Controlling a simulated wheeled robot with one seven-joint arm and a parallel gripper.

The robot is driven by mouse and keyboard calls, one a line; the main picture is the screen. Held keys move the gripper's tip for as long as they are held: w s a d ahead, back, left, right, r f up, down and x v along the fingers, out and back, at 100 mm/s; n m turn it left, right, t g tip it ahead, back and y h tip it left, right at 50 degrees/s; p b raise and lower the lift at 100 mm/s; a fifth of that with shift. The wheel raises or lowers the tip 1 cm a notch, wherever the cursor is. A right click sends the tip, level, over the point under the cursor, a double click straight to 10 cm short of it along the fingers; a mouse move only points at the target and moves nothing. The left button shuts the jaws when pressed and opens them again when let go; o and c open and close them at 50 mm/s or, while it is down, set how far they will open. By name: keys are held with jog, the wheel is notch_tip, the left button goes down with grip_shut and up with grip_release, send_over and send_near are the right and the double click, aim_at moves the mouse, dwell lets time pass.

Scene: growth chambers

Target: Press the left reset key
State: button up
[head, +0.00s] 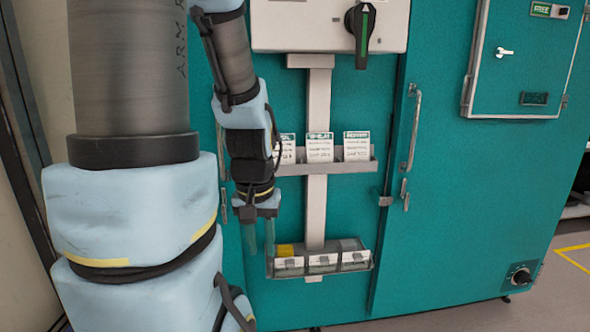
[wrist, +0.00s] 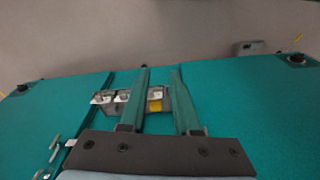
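I cannot make out a key marked as reset in either view. A grey control box (head: 330,24) is at the top of the head view, cut off by the frame, with a black rotary handle (head: 362,28) on its right. My gripper (head: 262,246) points down in front of the teal cabinet, just left of and above the lower tray. In the wrist view its two fingers (wrist: 160,70) stand apart with nothing between them, so it is open and empty.
The lower tray (head: 320,271) has several compartments, the left one with something yellow; it also shows in the wrist view (wrist: 110,108). A card rack (head: 330,168) is above it. A door handle (head: 413,130) and a small hatch (head: 520,60) are at right.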

grip_shut()
dwell(0.9)
